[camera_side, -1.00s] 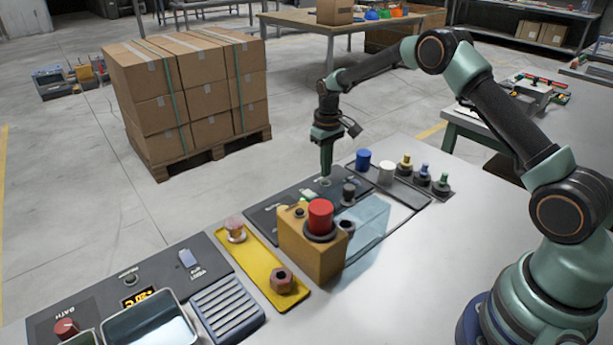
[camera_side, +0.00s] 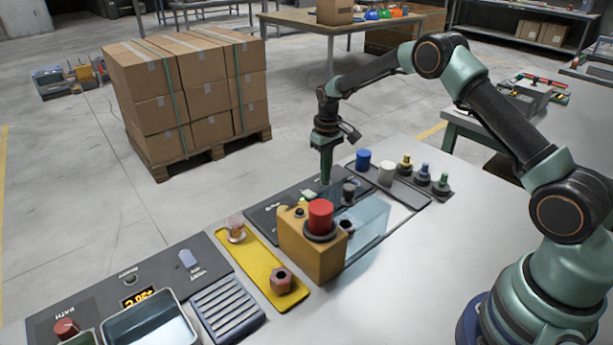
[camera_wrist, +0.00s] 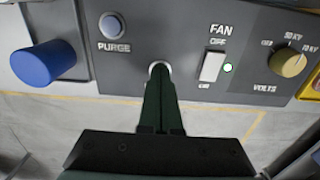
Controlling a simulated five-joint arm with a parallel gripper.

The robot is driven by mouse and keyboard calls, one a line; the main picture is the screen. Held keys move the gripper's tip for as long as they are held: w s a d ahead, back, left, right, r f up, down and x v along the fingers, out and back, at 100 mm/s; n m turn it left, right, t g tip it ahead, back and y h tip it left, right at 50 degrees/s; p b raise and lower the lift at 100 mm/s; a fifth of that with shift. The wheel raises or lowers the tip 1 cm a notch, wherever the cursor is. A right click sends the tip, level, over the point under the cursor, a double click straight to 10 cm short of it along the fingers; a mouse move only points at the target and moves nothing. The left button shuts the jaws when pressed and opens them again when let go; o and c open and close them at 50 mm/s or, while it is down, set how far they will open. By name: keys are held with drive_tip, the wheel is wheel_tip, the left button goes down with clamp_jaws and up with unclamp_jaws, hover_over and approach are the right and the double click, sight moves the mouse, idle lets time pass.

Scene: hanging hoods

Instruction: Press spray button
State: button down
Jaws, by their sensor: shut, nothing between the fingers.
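My gripper (camera_side: 327,180) is shut and empty, pointing down at the dark control panel (camera_side: 270,217). In the wrist view its closed fingertips (camera_wrist: 160,70) lie over a round button with a pale ring (camera_wrist: 169,69) and cover most of it. The tips look to be at or just above the button; I cannot tell whether it is pressed in. Any label on it is hidden, and no "spray" wording shows. A pale round button (camera_wrist: 112,26) marked PURGE is to the left. A white FAN rocker switch (camera_wrist: 212,67) is to the right, beside a small lit lamp (camera_wrist: 228,68).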

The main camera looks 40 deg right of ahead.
drive_tip(key=shift+f, duration=0.3)
drive_tip(key=shift+r, duration=3.55)
unclamp_jaws()
